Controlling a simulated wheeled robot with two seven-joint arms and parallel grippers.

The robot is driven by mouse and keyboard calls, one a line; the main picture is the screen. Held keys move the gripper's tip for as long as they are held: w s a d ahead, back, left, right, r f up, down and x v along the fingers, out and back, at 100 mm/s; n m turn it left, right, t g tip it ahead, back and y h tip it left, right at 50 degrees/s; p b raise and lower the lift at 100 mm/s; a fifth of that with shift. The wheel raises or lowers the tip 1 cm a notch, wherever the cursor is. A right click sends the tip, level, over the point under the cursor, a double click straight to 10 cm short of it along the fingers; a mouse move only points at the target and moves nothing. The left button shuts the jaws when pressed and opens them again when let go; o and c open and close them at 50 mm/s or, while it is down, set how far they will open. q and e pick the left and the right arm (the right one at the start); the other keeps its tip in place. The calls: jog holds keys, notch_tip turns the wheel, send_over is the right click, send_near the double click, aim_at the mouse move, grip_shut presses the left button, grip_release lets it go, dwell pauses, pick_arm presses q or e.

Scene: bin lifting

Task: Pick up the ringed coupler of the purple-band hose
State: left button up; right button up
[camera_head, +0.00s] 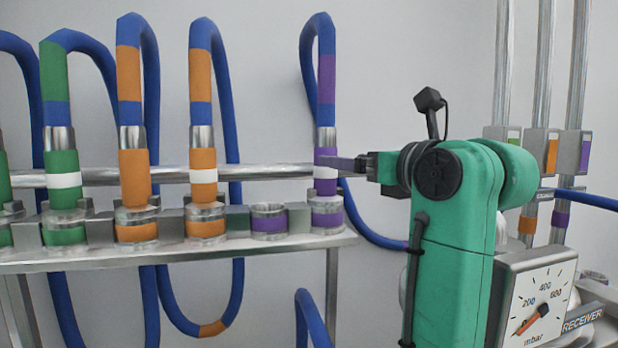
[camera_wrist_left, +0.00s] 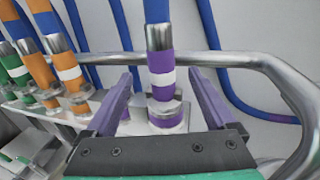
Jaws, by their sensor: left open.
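The purple-band hose (camera_head: 326,78) hangs in a blue loop, and its purple coupler with a white ring (camera_head: 326,172) stands upright in a purple-banded socket (camera_head: 327,216) on the rack. My left gripper (camera_head: 338,163) reaches the coupler from the right at ring height. In the left wrist view, the ringed coupler (camera_wrist_left: 162,65) is between the two open purple fingers of my left gripper (camera_wrist_left: 160,78), with a visible gap on each side. In the head view, the near finger overlaps the coupler. My right gripper is not in view.
Left of the coupler are an empty purple-banded socket (camera_head: 269,222), a ringed orange coupler (camera_head: 204,162), a plain orange coupler (camera_head: 134,177) and a ringed green coupler (camera_head: 62,166). A metal rail (camera_head: 265,172) runs behind them. A pressure gauge (camera_head: 540,305) stands at right.

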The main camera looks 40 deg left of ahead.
aim_at(331, 150)
pick_arm(q)
jog(key=a+p, duration=0.1)
jog(key=w+a+r+p, duration=0.1)
jog(key=a+p, duration=0.1)
jog(key=shift+w+a+r, duration=0.15)
jog(key=shift+a+r, duration=0.05)
jog(key=shift+a, duration=0.05)
jog(key=p+x, duration=0.1)
jog(key=x, duration=0.1)
jog(key=p+x, duration=0.2)
jog(key=x, duration=0.1)
jog(key=p+x, duration=0.1)
jog(key=x, duration=0.1)
jog(key=shift+w+a+f, duration=0.15)
jog(key=shift+w+f, duration=0.05)
jog(key=shift+f, duration=0.1)
jog(key=shift+s+f, duration=0.1)
jog(key=shift+f, duration=0.05)
jog(key=c, duration=1.3)
grip_shut()
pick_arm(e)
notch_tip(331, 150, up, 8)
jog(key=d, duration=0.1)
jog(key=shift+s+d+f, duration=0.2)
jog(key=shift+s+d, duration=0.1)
